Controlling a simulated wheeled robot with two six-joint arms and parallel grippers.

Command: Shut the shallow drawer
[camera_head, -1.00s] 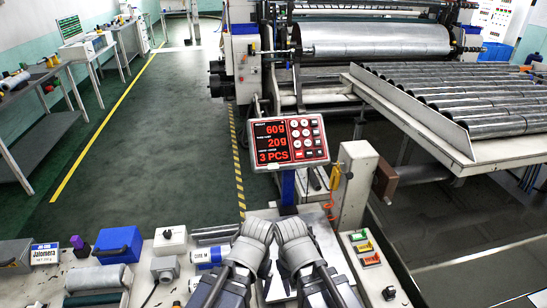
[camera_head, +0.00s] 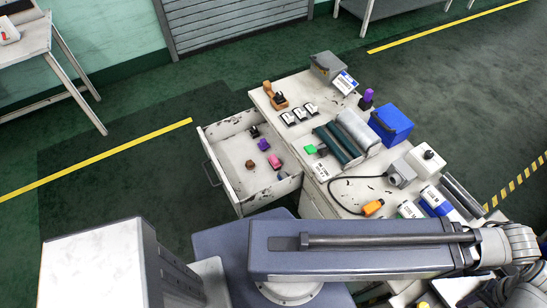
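The shallow drawer (camera_head: 222,187) is pulled out to the left from the white bench unit, in the upper left middle of the head view. It is a white, worn open box with a dark handle (camera_head: 211,173) on its left front. Inside lie several small pieces, among them a purple one (camera_head: 263,145), a pink one (camera_head: 274,161) and a brown one (camera_head: 249,165). My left arm crosses the bottom of the view, its wrist folded at the right edge, away from the drawer. I see no fingertips of either gripper.
The bench top (camera_head: 301,87) holds a wooden-handled stamp (camera_head: 275,96), dark and grey rollers (camera_head: 355,131), a blue box (camera_head: 391,124), a grey box (camera_head: 326,66) and an orange piece (camera_head: 373,207) by a black cable. Green floor left of the drawer is clear.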

